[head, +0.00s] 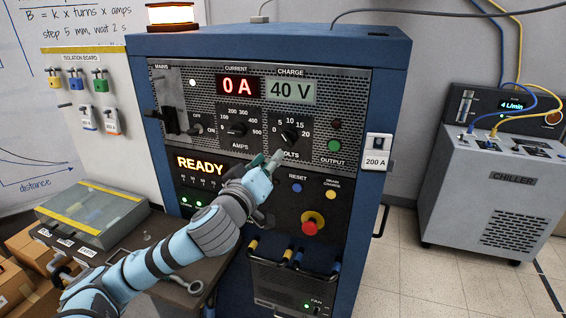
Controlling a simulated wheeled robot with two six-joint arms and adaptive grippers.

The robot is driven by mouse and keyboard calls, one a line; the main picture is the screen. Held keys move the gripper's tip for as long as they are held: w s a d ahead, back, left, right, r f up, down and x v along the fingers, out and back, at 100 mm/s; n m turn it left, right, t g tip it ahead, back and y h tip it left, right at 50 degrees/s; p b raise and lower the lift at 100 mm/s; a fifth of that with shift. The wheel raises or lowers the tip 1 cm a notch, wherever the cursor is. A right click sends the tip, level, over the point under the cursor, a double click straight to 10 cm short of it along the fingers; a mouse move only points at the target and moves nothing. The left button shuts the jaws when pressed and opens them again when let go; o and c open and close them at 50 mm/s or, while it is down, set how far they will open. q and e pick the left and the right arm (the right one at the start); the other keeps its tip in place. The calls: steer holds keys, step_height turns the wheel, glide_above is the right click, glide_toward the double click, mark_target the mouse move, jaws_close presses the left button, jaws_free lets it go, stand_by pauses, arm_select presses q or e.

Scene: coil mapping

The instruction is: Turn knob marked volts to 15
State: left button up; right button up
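The volts knob (289,135) is a black dial on the front panel of the blue power cabinet. Its scale reads 5, 10, 15 and 20; its pointer is too small to read surely. The word VOLTS below it is partly covered by my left gripper (276,157). That gripper reaches up from the lower left, its tips just below the knob. I cannot tell whether they touch it or how far apart they are. The charge display (291,91) above reads 40 V. My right gripper is not in view.
The amps knob (237,128) is left of the volts knob, under a 0 A display (238,87). A red emergency button (311,223) and blue reset button (296,188) sit lower. A green output button (334,146) is at right. A side table (165,262) stands at lower left.

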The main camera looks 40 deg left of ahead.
mark_target(285, 139)
arm_select(q)
steer(key=x, duration=0.3)
steer(key=p+x, duration=0.1)
steer(key=x, duration=0.2)
steer(key=r+x, duration=0.1)
steer(key=x, duration=0.2)
steer(key=shift+w+r, duration=0.1)
steer(key=shift+w, duration=0.1)
steer(key=shift+s+d, duration=0.1)
jaws_close()
